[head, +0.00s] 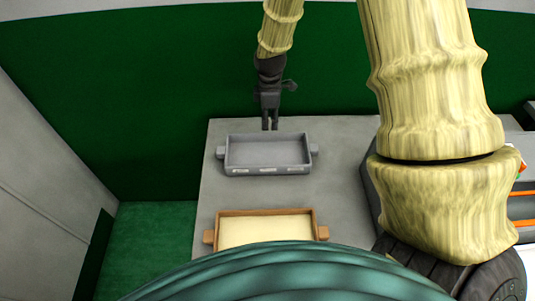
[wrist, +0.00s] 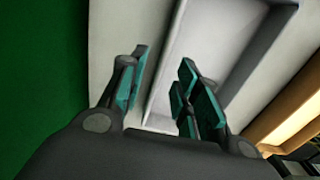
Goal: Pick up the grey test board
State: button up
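The grey test board (head: 266,169) appears as a shallow grey tray-shaped piece with raised walls, a lug at each end and small pale labels on its near wall. It lies on the grey bench top. In the wrist view its wall and pale inside (wrist: 205,45) fill the middle. My gripper (head: 270,128) points down at its far wall. In the wrist view my gripper (wrist: 160,95) is open, one finger on the outer side of the wall and the other over the inside. I cannot tell whether the fingers touch the wall.
A wooden-rimmed tray (head: 312,212) with a cream inside lies nearer on the bench (head: 230,190), partly hidden by a teal rounded shape in front. Equipment with orange strips (head: 522,193) stands at the right. The green floor (head: 145,235) is clear at left.

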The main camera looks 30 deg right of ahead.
aim_at(267, 133)
jog(key=shift+a+f+p, duration=0.3)
jog(key=shift+f, duration=0.6)
jog(key=shift+a+f+p, duration=0.25)
jog(key=shift+a+f, duration=0.05)
jog(key=shift+f, duration=1.4)
grip_shut()
